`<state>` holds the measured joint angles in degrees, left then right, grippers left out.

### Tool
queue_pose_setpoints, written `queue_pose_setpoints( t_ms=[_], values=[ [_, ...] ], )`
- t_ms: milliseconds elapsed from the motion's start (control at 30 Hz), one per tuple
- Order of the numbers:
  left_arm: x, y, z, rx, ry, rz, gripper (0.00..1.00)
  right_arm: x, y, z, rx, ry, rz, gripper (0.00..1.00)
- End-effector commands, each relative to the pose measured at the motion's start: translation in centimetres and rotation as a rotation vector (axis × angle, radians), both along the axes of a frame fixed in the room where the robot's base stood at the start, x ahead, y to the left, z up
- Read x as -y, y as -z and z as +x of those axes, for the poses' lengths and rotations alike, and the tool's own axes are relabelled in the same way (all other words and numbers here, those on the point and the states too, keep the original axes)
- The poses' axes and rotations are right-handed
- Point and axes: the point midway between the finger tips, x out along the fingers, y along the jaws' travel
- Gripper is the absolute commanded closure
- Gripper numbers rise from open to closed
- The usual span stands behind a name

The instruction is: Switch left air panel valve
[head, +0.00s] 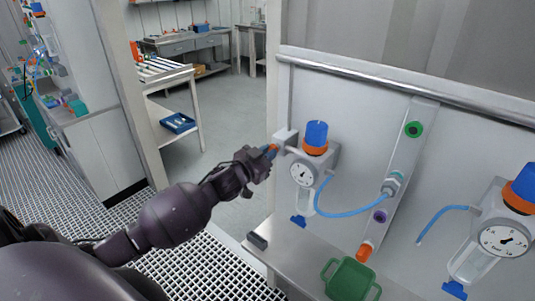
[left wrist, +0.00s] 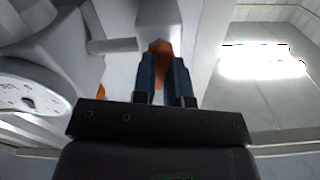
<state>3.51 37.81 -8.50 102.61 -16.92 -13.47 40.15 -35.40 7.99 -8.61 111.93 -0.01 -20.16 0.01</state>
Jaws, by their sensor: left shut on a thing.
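The left air panel unit has a blue knob (head: 316,133), an orange collar, a round gauge (head: 301,173) and a clear bowl below. A grey valve block (head: 286,138) sticks out at its left side, with a small orange valve handle (left wrist: 160,47) on it. My left gripper (head: 268,153) reaches in from the left at this handle. In the left wrist view its two blue fingers (left wrist: 164,76) are shut on the orange handle, which shows between and beyond the tips. The fingers hide part of the handle. My right gripper is not in view.
A second air unit with a gauge (head: 504,241) is at the far right. A blue hose (head: 345,212) loops to a sloping panel strip (head: 402,160). A metal rail (head: 400,76) runs above. Open floor lies behind the left arm.

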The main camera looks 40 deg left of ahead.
Motion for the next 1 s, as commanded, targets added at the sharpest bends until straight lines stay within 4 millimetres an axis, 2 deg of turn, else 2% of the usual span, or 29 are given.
queue_pose_setpoints(
  t_ms=[267,1000],
  values=[
    [0.00,0.00,0.00,0.016,0.000,0.205,1.00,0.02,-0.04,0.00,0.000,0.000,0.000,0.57],
    [0.00,0.00,0.01,0.070,0.000,0.905,1.00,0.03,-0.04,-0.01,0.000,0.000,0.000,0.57]
  ],
)
